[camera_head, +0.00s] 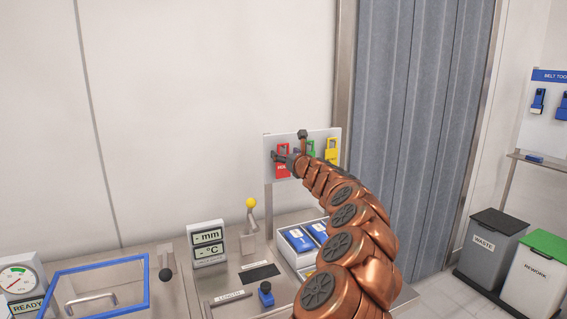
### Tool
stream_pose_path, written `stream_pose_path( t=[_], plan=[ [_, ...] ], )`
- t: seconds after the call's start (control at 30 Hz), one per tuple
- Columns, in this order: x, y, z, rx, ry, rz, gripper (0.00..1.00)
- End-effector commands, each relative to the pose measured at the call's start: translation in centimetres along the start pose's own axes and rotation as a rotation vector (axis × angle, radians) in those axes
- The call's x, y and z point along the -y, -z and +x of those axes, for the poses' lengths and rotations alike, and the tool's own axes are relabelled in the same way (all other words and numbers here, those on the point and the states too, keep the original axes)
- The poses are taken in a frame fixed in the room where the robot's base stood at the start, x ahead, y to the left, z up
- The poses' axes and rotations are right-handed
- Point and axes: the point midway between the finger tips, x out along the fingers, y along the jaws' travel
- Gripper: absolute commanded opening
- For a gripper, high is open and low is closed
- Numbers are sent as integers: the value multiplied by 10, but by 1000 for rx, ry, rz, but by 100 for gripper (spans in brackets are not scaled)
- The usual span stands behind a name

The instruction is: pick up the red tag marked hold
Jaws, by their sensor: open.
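The red tag (282,174) hangs on the grey board (267,146), leftmost in a row with a green tag (311,148) and a yellow tag (332,157). Its lettering is partly covered and too small to read fully. My gripper (288,145) is at the board, its dark fingers spread apart, one to the left near the red tag's top and one pointing up. It overlaps part of the red tag in the picture. I cannot tell whether it touches the tag. My copper arm hides part of the board's lower right.
Below are a bench with a mm/°C display (207,245), a yellow-knobbed lever (251,204), a tray of blue items (285,250) and a blue-framed cover (150,285). WASTE (485,243) and REWORK (536,268) bins stand right. The wall left of the board is clear.

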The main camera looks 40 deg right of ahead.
Motion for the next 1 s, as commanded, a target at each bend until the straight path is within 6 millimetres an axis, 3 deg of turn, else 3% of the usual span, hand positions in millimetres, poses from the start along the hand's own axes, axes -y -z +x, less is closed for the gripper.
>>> stream_pose_path(
  t=[0.4,0.83,1.0],
  plan=[
    [0,1,10,0,1,-1,75],
    [0,1,10,0,1,-1,31],
    [1,0,9,0,2,-1,30]
  ],
)
